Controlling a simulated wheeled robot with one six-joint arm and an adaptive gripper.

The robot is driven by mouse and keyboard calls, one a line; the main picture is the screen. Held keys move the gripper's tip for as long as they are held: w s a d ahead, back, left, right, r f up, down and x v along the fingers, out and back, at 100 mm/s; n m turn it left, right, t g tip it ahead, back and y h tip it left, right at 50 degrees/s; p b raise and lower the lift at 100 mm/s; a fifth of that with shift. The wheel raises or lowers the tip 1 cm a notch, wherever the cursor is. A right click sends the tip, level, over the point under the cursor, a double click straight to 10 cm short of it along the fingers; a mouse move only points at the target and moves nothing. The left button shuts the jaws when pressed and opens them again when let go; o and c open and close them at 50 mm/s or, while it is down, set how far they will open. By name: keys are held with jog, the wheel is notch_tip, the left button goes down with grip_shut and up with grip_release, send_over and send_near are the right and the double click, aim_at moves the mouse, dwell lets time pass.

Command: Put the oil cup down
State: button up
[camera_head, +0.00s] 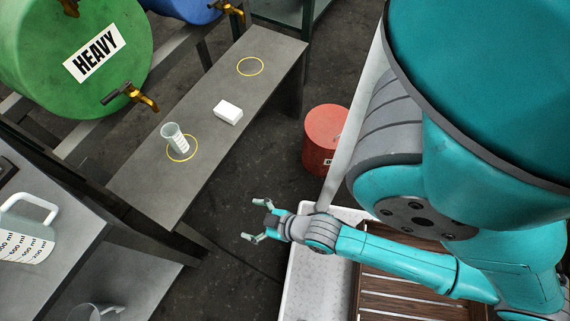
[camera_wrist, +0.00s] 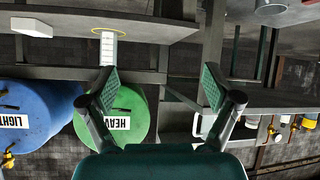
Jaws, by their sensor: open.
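The oil cup (camera_head: 174,136), a small clear cup with white graduation marks, stands on the grey bench (camera_head: 140,188) at the near yellow ring (camera_head: 183,158). It seems to stand toward the ring's upper left part. My gripper (camera_head: 256,221) is open and empty, in the air to the right of the bench and apart from the cup. The wrist view is upside down. There the cup (camera_wrist: 108,48) shows at the bench edge, beyond the left finger of my gripper (camera_wrist: 158,88). Its base meets the ring there.
A white block (camera_head: 228,112) and a far yellow ring (camera_head: 250,67) are on the bench. A green HEAVY drum (camera_head: 60,30) with a brass tap (camera_head: 140,95) overhangs its left. A measuring jug (camera_head: 25,240) stands lower left. A red can (camera_head: 325,138) is on the floor.

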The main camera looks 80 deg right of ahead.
jog(key=s+a+r+t+y, duration=0.1)
jog(key=s+a+r, duration=0.1)
jog(key=s+r, duration=0.3)
jog(key=s+a+r+t+y, duration=0.1)
jog(key=s+r, duration=0.3)
jog(key=r, duration=0.7)
jog(key=shift+s+a+n+t, duration=0.35)
jog(key=shift+a+t, duration=0.15)
jog(key=shift+t, duration=0.3)
